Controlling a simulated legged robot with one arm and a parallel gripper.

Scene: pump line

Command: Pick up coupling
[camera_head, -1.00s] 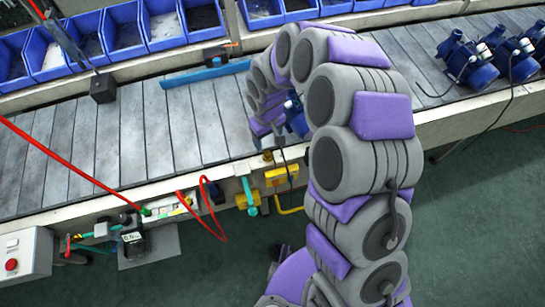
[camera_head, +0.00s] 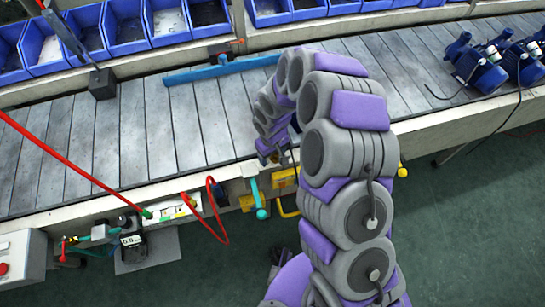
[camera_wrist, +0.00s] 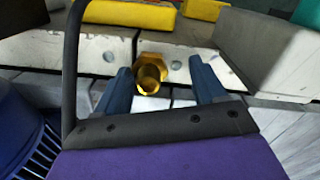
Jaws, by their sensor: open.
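The coupling is a brass fitting (camera_wrist: 150,75) with a hex collar and a round open end. In the wrist view it lies at the edge of the conveyor, near the pale side rail. My gripper (camera_wrist: 164,84) is open, with its two dark blue fingers on either side of the coupling. The fingers appear apart from it, with a gap showing on each side. In the head view my arm covers the coupling and the gripper tips.
Blue pumps (camera_head: 480,62) stand on the conveyor (camera_head: 180,130) at the right. A blue bar (camera_head: 222,69) lies across its far side. Blue bins (camera_head: 122,25) line the back. A blue ribbed motor body (camera_wrist: 25,135) is close at the wrist view's left. A red hose (camera_head: 70,160) crosses the left side.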

